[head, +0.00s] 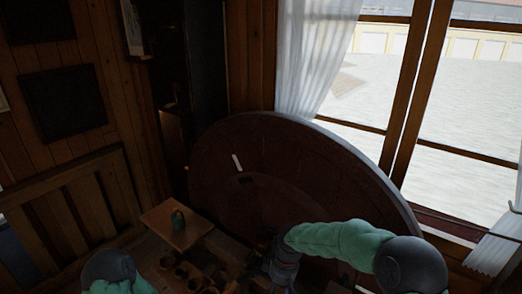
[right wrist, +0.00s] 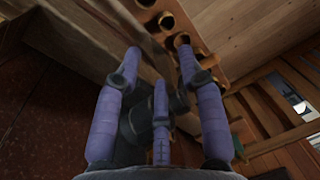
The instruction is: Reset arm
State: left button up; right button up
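My right gripper (right wrist: 158,58) shows in the right wrist view with purple fingers spread apart and nothing held between their tips. In the head view my right arm comes in from the lower right in a green sleeve, and its dark gripper end (head: 268,245) is low in the middle, in shadow. Of my left arm only a rounded part and some green sleeve show at the lower left; the left gripper is out of the picture. Several brown hollow round pieces (head: 182,272) lie left of the right gripper. Some also show past the fingertips in the wrist view (right wrist: 166,21).
A large dark round panel (head: 290,165) with a pale rim stands behind my right arm. A wooden slatted railing (head: 75,205) is at the left, and a window with white curtains (head: 315,60) at the right.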

jog(key=s+d+f+m+y+b, duration=0.1)
jog(key=s+f+m+b, duration=0.35)
jog(key=f, duration=0.95)
jog(key=s+d+f+m+y+b, duration=0.1)
jog(key=s+f+b, duration=0.5)
jog(key=f, duration=0.7)
pick_arm(q)
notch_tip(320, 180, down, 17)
jog(key=b, duration=0.5)
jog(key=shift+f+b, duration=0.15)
jog(key=shift+b, duration=0.15)
pick_arm(e)
jog(key=s+d+f+m, duration=0.2)
jog(key=s+f+m, duration=0.4)
jog(key=s+f, duration=0.6)
jog(key=shift+s+d+f+t, duration=0.35)
jog(key=shift+t, duration=0.05)
